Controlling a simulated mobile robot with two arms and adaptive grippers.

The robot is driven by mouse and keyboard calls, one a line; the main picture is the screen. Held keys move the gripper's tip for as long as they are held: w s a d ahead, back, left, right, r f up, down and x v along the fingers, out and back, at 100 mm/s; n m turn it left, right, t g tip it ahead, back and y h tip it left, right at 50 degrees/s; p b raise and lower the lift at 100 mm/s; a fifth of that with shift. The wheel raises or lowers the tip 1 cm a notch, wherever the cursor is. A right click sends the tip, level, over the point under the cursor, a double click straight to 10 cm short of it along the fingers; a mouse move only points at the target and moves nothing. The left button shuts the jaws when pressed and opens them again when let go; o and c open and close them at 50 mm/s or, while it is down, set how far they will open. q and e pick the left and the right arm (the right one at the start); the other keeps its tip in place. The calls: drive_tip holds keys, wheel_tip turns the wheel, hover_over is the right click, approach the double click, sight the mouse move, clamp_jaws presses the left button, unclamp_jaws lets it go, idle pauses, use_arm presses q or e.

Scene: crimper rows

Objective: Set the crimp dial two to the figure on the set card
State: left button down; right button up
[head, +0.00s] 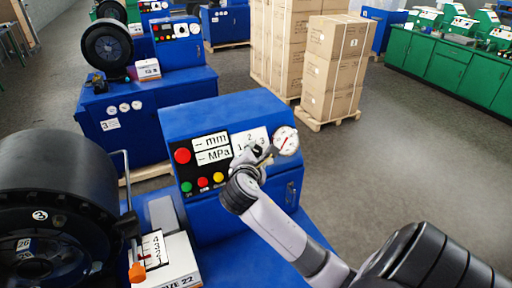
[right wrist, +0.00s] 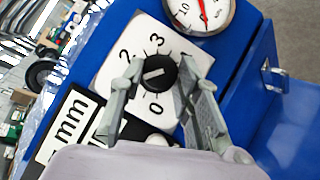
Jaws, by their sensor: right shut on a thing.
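The dial with a black knob (right wrist: 156,72) sits on a white plate (right wrist: 118,67) with figures around it; 2, 3 and 0 are readable in the right wrist view. A white line marks the knob's face; which figure it points to is unclear. My right gripper (right wrist: 160,79) is shut on the knob, one finger on each side. In the head view the right gripper (head: 262,155) covers the knob, and the plate (head: 238,138) shows behind it on the blue machine (head: 230,112). I cannot make out a set card for certain. My left gripper is not in view.
A round gauge (head: 285,141) is right beside the dial. Displays marked mm (head: 211,142) and MPa (head: 213,156) and coloured buttons lie to its left.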

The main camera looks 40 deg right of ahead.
drive_tip(key=m, duration=0.1)
drive_tip(key=m+g, duration=0.1)
drive_tip(key=m, duration=0.1)
drive_tip(key=m+g+y, duration=0.1)
drive_tip(key=shift+w+r+m, duration=0.2)
drive_tip(key=shift+r+m, duration=0.05)
drive_tip(key=shift+m, duration=0.05)
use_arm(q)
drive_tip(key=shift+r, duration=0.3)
use_arm(e)
drive_tip(key=shift+d+r+m+g+y, duration=0.1)
drive_tip(key=shift+m+g+y, duration=0.45)
drive_tip(key=shift+m, duration=0.55)
drive_tip(key=shift+r+m+g+y, duration=0.1)
drive_tip(key=shift+m+g+y, duration=0.45)
drive_tip(key=shift+m, duration=0.55)
drive_tip(key=o, duration=1.2)
drive_tip(key=shift+c, duration=0.2)
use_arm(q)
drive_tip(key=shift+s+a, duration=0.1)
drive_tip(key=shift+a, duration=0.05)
use_arm(e)
drive_tip(key=v, duration=1.2)
